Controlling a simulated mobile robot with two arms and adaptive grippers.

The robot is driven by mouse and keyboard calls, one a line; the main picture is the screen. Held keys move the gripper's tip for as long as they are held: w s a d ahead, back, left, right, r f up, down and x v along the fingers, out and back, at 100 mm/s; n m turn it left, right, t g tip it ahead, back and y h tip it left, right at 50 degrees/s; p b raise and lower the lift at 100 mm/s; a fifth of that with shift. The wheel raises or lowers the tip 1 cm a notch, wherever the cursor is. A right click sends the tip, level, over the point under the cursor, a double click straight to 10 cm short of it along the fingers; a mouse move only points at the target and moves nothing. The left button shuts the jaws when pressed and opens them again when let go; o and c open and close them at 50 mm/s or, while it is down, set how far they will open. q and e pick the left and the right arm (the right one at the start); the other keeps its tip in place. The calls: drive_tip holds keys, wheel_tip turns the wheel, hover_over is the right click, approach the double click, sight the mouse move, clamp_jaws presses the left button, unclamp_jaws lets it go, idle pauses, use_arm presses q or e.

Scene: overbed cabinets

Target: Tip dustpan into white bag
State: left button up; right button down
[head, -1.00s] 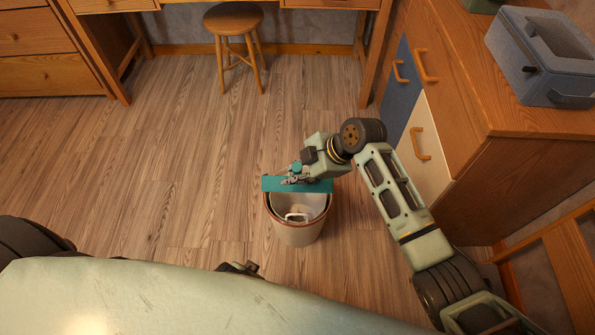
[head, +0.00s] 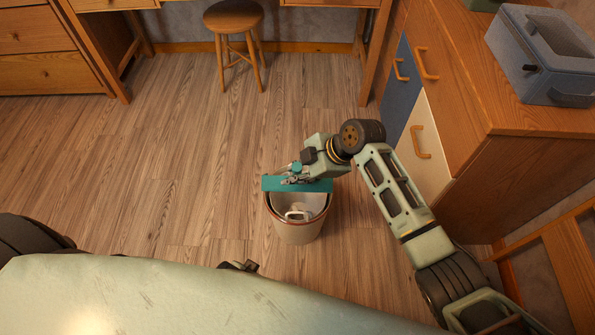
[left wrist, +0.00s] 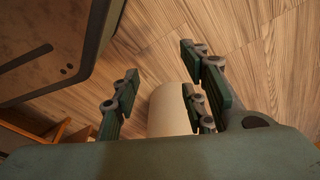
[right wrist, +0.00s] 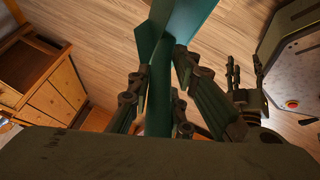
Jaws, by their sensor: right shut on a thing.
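The teal dustpan (head: 298,185) is shut in my right gripper (head: 290,177), held above the back rim of a cream bin on the floor. It looks edge-on in the head view, and also shows in the right wrist view (right wrist: 165,45). The bin (head: 297,233) stands upright with a brown rim. A pale lining and a white piece with a loop (head: 297,214) show inside; I cannot tell whether either is the white bag. My left gripper (left wrist: 160,95) is open, its fingers apart near the bin's pale side (left wrist: 172,110). In the head view it is mostly hidden by my body.
A wooden cabinet (head: 470,90) with blue and white doors stands close on the right, a grey-blue box (head: 540,60) on top. A stool (head: 235,20) and desk stand at the back. The floor left of the bin is clear.

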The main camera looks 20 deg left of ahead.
use_arm(q)
drive_tip(key=s+f+p, duration=0.1)
drive_tip(key=s+f, duration=0.2)
drive_tip(key=f, duration=0.1)
use_arm(e)
drive_tip(key=shift+r, duration=0.9)
drive_tip(key=shift+f, duration=0.25)
wheel_tip(320, 180, down, 3)
drive_tip(key=shift+r+b, duration=0.2)
drive_tip(key=shift+b, duration=0.95)
use_arm(q)
drive_tip(key=w+r, duration=0.4)
drive_tip(key=r, duration=0.2)
drive_tip(key=shift+w, duration=0.1)
use_arm(e)
drive_tip(key=shift+r, duration=0.1)
